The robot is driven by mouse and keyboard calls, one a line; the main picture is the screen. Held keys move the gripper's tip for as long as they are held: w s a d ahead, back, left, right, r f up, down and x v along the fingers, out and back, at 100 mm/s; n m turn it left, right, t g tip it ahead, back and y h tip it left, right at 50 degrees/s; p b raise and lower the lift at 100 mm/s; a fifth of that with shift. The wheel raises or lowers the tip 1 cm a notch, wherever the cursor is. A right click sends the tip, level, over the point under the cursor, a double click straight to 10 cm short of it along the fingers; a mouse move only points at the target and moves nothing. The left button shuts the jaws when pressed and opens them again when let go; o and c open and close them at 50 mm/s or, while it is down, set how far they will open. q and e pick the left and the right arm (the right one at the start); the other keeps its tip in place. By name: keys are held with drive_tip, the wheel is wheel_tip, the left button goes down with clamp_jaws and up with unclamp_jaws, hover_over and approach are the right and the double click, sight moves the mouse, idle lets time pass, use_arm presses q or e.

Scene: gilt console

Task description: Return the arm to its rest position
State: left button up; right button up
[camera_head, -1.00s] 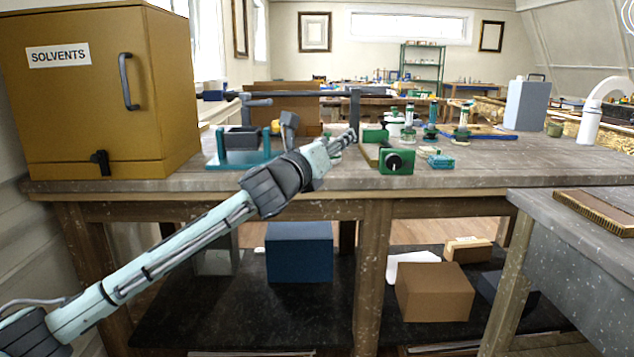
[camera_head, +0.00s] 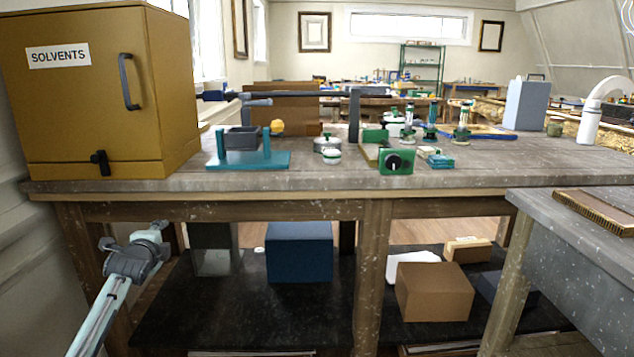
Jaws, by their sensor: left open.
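My left arm comes in from the lower left, in front of the bench's left legs. Its end, with my left gripper (camera_head: 160,226), is below the worktop's front edge, apart from the bench things. The gripper is small in the picture and nothing shows held in it. My right arm and gripper are not in view.
The wooden workbench (camera_head: 300,182) carries a yellow solvents cabinet (camera_head: 95,110), a teal-based stand (camera_head: 250,160), a green device (camera_head: 396,162) and small jars. A blue box (camera_head: 300,252) and brown box (camera_head: 434,292) are on the lower shelf. A grey table (camera_head: 590,235) is at right.

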use_arm(q)
drive_tip(key=s+d+f+n+g, duration=0.2)
drive_tip(key=s+f+n, duration=0.3)
drive_tip(key=s+f, duration=0.45)
drive_tip(key=s+d+f+n+g, duration=0.1)
drive_tip(key=s+f+n+g, duration=0.35)
drive_tip(key=f, duration=0.75)
drive_tip(key=s+d+f+n+g, duration=0.15)
drive_tip(key=s+f+n, duration=0.35)
drive_tip(key=s+f, duration=0.5)
drive_tip(key=s+d+f+g, duration=0.1)
drive_tip(key=s+d+f, duration=0.1)
drive_tip(key=s+f, duration=0.3)
drive_tip(key=s+d+f+g+h, duration=0.1)
drive_tip(key=s+f, duration=0.4)
drive_tip(key=s, duration=0.9)
drive_tip(key=s+d+f+g+h, duration=0.1)
drive_tip(key=s+d+f+g, duration=0.1)
drive_tip(key=s+f, duration=0.3)
drive_tip(key=s+d, duration=0.1)
drive_tip(key=s, duration=0.3)
drive_tip(key=shift+s+d+f, duration=0.2)
drive_tip(key=shift+s+f, duration=0.15)
drive_tip(key=shift+s, duration=0.05)
